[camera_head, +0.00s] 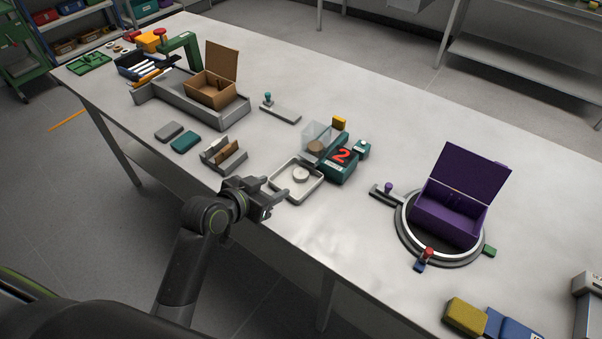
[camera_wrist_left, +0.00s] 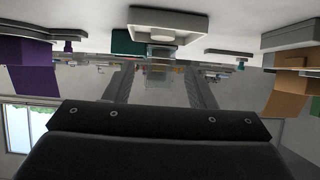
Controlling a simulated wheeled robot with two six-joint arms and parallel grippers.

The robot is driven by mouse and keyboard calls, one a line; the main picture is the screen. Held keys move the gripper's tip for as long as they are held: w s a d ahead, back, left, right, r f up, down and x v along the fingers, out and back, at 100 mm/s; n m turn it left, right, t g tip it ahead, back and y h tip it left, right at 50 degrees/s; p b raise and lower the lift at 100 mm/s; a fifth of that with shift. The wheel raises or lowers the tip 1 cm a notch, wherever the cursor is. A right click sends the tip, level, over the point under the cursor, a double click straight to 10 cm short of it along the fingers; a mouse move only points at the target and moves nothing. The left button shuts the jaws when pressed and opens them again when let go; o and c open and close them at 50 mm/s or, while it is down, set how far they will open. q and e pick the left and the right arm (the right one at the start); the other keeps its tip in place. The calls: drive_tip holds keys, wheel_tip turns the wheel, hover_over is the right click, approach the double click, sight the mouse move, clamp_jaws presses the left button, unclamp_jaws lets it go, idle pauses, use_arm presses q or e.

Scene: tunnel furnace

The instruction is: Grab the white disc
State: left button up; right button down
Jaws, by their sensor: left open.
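The white disc (camera_head: 300,174) is small, round and off-white, and it lies flat in a shallow white tray (camera_head: 284,192) near the table's front edge. My left gripper (camera_head: 274,189) is at the tray's front left side in the head view, with its fingers pointing towards the tray. It is open and nothing shows between its fingers. My right gripper is not in view.
Behind the tray stand a clear box (camera_head: 316,133) with a brownish disc and a teal device (camera_head: 337,169) marked 2. A slotted holder (camera_head: 225,156) is left of the tray. A purple box (camera_head: 444,221) stands on a round base further right. Clear tabletop lies between.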

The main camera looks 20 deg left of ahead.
use_arm(q)
approach(300, 173)
drive_tip(key=shift+p+x, duration=0.35)
drive_tip(key=shift+x, duration=0.55)
drive_tip(key=shift+w+d+f, duration=0.3)
drive_tip(key=shift+d, duration=0.05)
drive_tip(key=shift+p+x, duration=0.4)
drive_tip(key=shift+x, duration=2.2)
drive_tip(key=shift+w+a, duration=0.1)
drive_tip(key=shift+a, duration=0.05)
drive_tip(key=c, duration=0.7)
